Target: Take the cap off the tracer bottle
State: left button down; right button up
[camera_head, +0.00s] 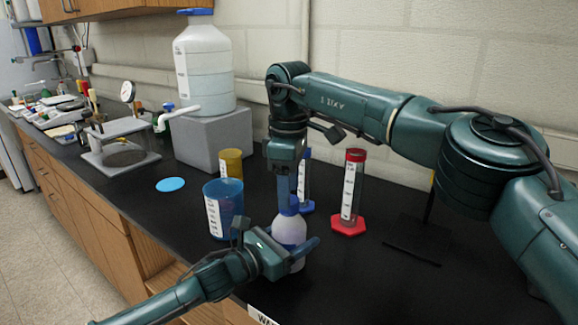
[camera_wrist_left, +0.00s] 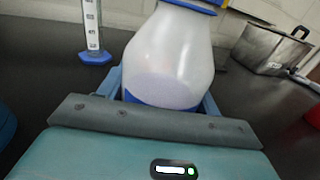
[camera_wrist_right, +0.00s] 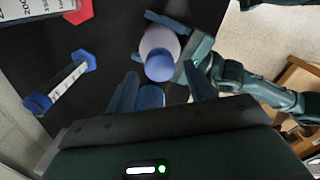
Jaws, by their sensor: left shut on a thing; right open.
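The tracer bottle (camera_head: 290,232) is pale and translucent and stands upright near the counter's front. Its blue cap (camera_wrist_right: 160,66) sits on its top. My left gripper (camera_head: 292,250) is shut around the bottle's body. The bottle also fills the middle of the left wrist view (camera_wrist_left: 170,60), between the blue fingers. My right gripper (camera_head: 294,192) points down just above the cap, fingers open. In the right wrist view the cap lies between and beyond its fingertips (camera_wrist_right: 160,72). Whether they touch it I cannot tell. A blue rounded shape (camera_wrist_right: 150,97) nearer the palm is partly hidden and unclear.
A blue beaker (camera_head: 223,212) stands left of the bottle, a yellow one (camera_head: 231,163) behind it. A blue-based cylinder (camera_head: 306,185) and a red-based cylinder (camera_head: 352,190) stand close behind. A large carboy (camera_head: 205,65) rests on a grey block (camera_head: 212,140).

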jog(key=shift+f, duration=1.2)
jog(key=shift+c, duration=0.5)
